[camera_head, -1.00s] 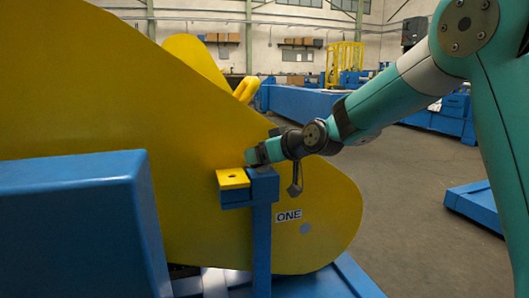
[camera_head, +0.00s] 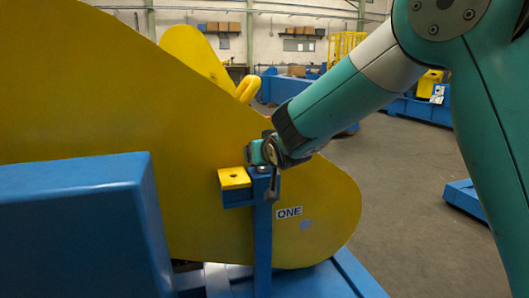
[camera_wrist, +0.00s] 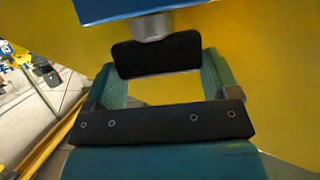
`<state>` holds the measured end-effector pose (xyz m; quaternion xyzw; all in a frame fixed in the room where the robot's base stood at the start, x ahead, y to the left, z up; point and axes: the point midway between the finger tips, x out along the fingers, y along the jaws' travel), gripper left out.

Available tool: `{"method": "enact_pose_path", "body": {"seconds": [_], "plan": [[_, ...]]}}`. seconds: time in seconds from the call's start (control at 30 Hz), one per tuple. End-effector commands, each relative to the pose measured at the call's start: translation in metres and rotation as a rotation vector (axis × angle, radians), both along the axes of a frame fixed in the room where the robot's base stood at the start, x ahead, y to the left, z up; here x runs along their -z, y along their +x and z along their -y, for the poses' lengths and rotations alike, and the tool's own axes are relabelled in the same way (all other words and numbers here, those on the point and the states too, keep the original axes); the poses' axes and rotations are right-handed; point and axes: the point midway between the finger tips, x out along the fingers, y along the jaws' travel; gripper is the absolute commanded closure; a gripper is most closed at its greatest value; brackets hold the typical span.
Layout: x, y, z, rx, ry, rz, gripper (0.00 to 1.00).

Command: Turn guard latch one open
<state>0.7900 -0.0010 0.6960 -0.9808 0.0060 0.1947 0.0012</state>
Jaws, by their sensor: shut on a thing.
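The large yellow guard (camera_head: 200,150) carries a "ONE" label (camera_head: 289,212) on its lower right part. A blue post (camera_head: 262,240) stands in front of it, with a yellow plate (camera_head: 234,178) at its top left. A blue block (camera_wrist: 110,9) is at the shaft's other end.
A blue housing (camera_head: 75,225) stands at the left front. The grey floor (camera_head: 400,190) at right is open, with blue machinery farther back.

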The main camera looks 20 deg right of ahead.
Motion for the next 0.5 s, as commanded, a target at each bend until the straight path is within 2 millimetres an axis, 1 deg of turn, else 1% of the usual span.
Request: {"method": "enact_pose_path", "body": {"seconds": [0.33,0.37,0.4,0.5], "plan": [[0.0008,-0.0003,0.0003,0.004,0.000,-0.003,0.43],[0.0008,-0.0003,0.0004,0.004,0.000,-0.003,0.15],[0.0008,-0.0003,0.0003,0.004,0.000,-0.003,0.08],[0.0007,-0.0002,0.0003,0.004,0.001,-0.003,0.08]]}}
